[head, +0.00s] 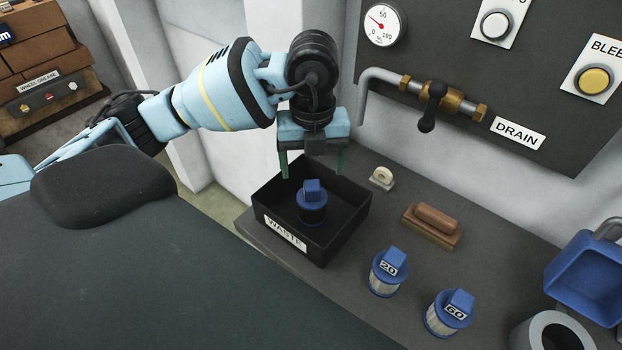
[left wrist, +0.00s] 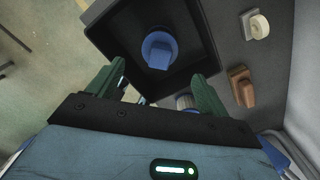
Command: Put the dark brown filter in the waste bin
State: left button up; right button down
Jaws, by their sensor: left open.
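The black waste bin (head: 348,217), labelled WASTE, stands on the grey counter; its rim also shows in the left wrist view (left wrist: 117,22). A filter with a blue cap (head: 313,191) and a dark lower body sits inside it, roughly upright. The left wrist view shows mainly its blue cap (left wrist: 160,48). My left gripper (head: 312,168) is above the bin and the filter, pointing down, with its green fingers apart and nothing between them. The fingers also show in the left wrist view (left wrist: 160,82). My right gripper is not in view.
Right of the bin stand two pale filters with blue caps, marked 20 (head: 385,276) and 60 (head: 445,316). A brown-handled brush (head: 432,225) and a small cream roll (head: 382,177) lie behind. A pipe with a valve (head: 432,95) juts from the panel.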

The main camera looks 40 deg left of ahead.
pick_arm(q)
notch_tip(320, 180, up, 5)
jog(key=shift+r, duration=0.1)
dwell(0.7)
